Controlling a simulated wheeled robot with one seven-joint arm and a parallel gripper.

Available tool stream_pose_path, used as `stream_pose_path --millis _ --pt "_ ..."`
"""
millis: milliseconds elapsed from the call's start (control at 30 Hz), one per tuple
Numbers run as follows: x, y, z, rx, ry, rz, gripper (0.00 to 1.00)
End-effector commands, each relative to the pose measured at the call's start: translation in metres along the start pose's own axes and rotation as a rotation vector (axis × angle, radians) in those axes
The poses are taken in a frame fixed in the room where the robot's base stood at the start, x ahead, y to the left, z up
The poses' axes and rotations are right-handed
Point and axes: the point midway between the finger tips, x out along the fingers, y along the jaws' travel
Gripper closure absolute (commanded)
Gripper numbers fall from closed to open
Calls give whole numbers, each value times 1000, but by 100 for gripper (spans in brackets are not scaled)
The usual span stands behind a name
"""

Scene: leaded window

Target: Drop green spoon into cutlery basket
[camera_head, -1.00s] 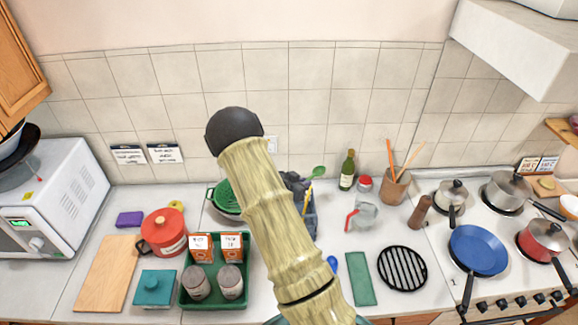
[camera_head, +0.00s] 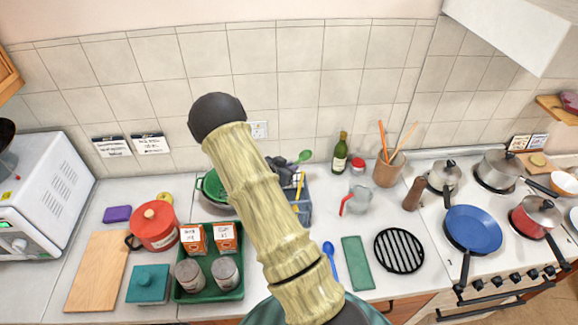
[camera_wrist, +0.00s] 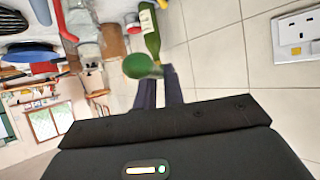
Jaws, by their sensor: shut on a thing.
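The green spoon (camera_head: 303,156) shows its round bowl above the cutlery basket (camera_head: 305,207), near its back side. In the wrist view the spoon's green bowl (camera_wrist: 141,66) is at the tips of my gripper (camera_wrist: 158,85), whose two dark fingers are shut on it. The spoon's handle is mostly hidden. The basket is blue-grey and partly hidden behind my arm in the head view. It holds a yellow-handled piece. I cannot tell how far the spoon is above the basket.
A green bottle (camera_head: 340,152), a red-lidded jar (camera_head: 357,166) and a measuring jug (camera_head: 357,201) stand right of the basket. A green colander (camera_head: 212,187) is to its left. A blue spoon (camera_head: 330,257) and a green cloth (camera_head: 357,262) lie in front. A wall socket (camera_wrist: 297,33) is behind.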

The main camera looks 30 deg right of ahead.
Motion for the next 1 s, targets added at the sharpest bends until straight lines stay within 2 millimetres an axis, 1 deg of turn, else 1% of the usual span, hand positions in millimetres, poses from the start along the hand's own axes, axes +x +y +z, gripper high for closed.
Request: stream_pose_path --millis 33,100,300,667,700,800,1000 --pt "6 1 10 0 0 2 100" --pt "10 0 17 -1 0 1 100" --pt "14 -3 32 -3 0 -7 100" --pt "14 -3 33 -3 1 -7 100" --pt "15 -3 33 -3 0 -6 82" --pt "16 -2 32 -2 0 -4 65" --pt "16 -2 32 -2 0 -4 65"
